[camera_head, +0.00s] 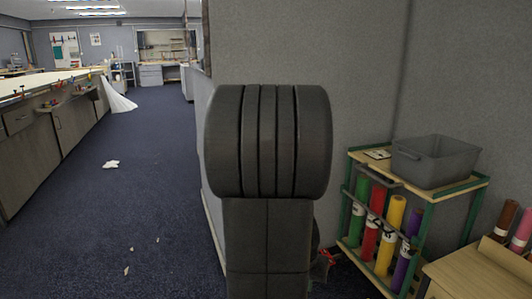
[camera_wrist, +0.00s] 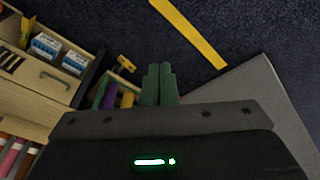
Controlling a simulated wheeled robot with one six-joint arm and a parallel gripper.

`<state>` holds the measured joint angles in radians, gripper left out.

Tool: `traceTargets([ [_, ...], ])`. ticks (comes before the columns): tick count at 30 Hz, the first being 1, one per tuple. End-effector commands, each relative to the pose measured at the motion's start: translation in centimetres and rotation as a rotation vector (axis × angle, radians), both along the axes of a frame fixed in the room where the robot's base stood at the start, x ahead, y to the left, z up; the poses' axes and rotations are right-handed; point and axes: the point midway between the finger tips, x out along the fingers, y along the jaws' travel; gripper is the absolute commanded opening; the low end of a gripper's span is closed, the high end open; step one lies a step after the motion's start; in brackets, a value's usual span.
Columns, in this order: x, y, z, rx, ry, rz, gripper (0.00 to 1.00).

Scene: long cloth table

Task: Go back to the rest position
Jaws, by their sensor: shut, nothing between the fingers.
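My gripper (camera_wrist: 159,84) shows in the wrist view, its two dark green fingers side by side and closed together with nothing between them. Behind the fingers lie the dark blue carpet and the corner of a shelf unit. In the head view my own dark arm stands upright in the middle and hides part of the wall and floor. The gripper itself does not show in the head view.
A green-framed rack (camera_head: 429,206) with coloured rolls and a grey bin (camera_head: 434,160) stands at right. A long table (camera_head: 45,127) runs along the left. White scraps (camera_head: 111,164) lie on open carpet. A yellow strip (camera_wrist: 190,32) crosses the floor in the wrist view.

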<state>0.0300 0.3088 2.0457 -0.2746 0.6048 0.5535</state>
Motion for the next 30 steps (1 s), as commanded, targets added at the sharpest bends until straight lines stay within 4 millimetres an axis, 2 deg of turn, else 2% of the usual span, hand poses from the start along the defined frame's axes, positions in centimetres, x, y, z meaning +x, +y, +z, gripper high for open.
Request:
traceTargets([
  [17,-0.7,0.2,-0.2,0.0,0.005,0.013,0.0],
  [30,-5.7,0.4,-1.7,-0.029,0.105,0.073,0.0],
])
